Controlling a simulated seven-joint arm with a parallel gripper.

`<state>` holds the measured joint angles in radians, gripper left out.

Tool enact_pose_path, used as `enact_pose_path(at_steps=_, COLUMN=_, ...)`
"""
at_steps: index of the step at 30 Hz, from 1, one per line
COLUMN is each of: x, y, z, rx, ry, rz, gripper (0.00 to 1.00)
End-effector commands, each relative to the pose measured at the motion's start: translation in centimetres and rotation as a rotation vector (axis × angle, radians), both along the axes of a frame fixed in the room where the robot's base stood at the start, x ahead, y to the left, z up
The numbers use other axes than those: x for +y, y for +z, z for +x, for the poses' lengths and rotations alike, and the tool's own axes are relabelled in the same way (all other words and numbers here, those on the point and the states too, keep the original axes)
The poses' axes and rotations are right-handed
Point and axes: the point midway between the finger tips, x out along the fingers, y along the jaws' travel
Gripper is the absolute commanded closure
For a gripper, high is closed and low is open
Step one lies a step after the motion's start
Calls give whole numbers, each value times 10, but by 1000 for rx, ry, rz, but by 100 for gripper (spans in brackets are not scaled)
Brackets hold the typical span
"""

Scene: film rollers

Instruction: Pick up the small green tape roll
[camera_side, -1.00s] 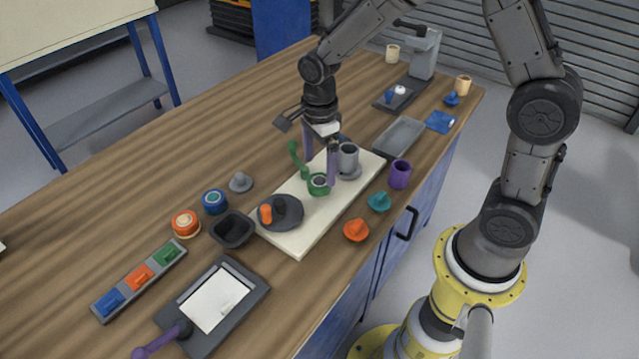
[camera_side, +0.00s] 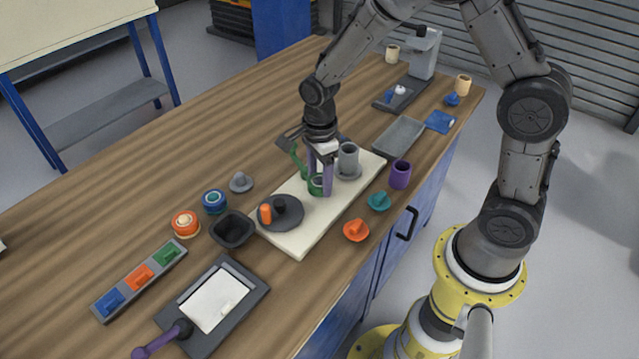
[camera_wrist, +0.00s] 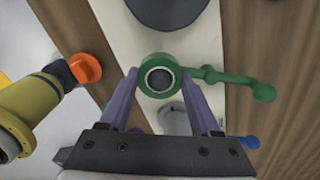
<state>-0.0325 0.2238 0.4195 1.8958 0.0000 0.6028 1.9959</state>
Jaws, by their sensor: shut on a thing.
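The small green tape roll (camera_side: 315,191) is on the cream board, low between the purple fingers of my gripper (camera_side: 319,184). In the wrist view, it is a green ring (camera_wrist: 160,58) around a grey core, with one finger of my gripper (camera_wrist: 161,80) on each side. My gripper is shut on it. A green arm (camera_wrist: 222,78) with a knobbed end runs right from the ring. In the side view, the fingers hide part of the roll, and I cannot tell if it is clear of the board.
The cream board (camera_side: 300,236) also bears a grey cup (camera_side: 348,157) close behind my gripper and a dark round plate (camera_side: 288,217) in front. A purple cup (camera_side: 400,174) and orange (camera_side: 356,230) and teal knobs (camera_side: 379,201) stand nearby on the right.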

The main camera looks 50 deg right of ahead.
Motion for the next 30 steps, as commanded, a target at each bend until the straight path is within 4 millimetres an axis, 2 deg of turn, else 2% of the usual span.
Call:
enact_pose_path(at_steps=1, x=0, y=0, z=0, rx=0, ry=0, rz=0, gripper=83)
enact_pose_path(at_steps=3, x=0, y=0, z=0, rx=-1, ry=0, rz=0, gripper=90)
enact_pose_path(at_steps=11, x=0, y=2, z=0, rx=-1, ry=0, rz=1, gripper=90)
enact_pose_path(at_steps=16, x=0, y=13, z=1, rx=-4, ry=0, rz=0, gripper=90)
enact_pose_path(at_steps=21, x=0, y=37, z=-2, rx=-5, ry=0, rz=0, gripper=90)
enact_pose_path(at_steps=26, x=-1, y=64, z=-25, rx=-8, ry=0, rz=0, gripper=90)
enact_pose_path(at_steps=30, x=-2, y=96, z=-53, rx=-9, ry=0, rz=1, gripper=90)
